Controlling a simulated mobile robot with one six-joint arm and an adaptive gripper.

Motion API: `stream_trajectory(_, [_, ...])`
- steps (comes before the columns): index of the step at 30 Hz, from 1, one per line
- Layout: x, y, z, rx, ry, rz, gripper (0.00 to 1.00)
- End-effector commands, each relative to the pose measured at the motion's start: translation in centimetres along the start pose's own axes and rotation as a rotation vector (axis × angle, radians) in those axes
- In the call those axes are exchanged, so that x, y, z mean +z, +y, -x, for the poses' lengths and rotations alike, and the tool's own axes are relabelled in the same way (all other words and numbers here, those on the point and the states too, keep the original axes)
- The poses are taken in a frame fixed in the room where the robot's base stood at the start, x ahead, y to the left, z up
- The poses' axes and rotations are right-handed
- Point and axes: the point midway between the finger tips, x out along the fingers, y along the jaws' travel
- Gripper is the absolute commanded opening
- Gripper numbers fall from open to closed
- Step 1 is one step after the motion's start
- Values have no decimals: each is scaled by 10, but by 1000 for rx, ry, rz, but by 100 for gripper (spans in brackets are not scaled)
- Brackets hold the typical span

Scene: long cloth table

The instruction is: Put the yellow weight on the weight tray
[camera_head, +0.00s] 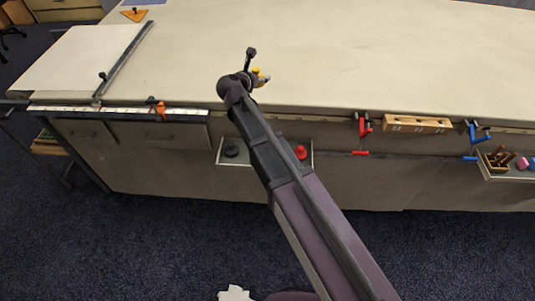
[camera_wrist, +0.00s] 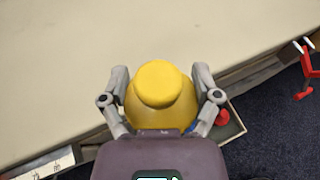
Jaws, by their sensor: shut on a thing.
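The yellow weight (camera_wrist: 158,84) has a round knob on a wider body. In the wrist view my gripper (camera_wrist: 160,90) has a finger on each side of it and is shut on it. In the head view the yellow weight (camera_head: 261,76) shows in small part at my gripper (camera_head: 257,80), over the cloth table near its front edge. The weight tray (camera_head: 220,162) hangs on the table's front side, below and partly behind my arm. It holds a black weight (camera_head: 231,150) at left and a red weight (camera_head: 300,152) at right. Its middle is hidden by my arm.
The long cloth table (camera_head: 400,50) is mostly clear. Red clamps (camera_head: 363,128), a wooden block rack (camera_head: 417,124) and blue clamps (camera_head: 474,134) line the front edge to the right. An orange clamp (camera_head: 157,106) and a cutting bar (camera_head: 124,62) are at the left.

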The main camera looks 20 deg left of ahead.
Motion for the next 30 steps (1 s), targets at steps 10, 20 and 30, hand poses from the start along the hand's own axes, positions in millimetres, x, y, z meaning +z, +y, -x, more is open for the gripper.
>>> stream_trajectory(10, [-10,12,7,16,-1,7,19])
stream_trajectory(20, [-44,17,-2,16,-4,8,19])
stream_trajectory(30, [-63,20,-7,15,-6,8,19])
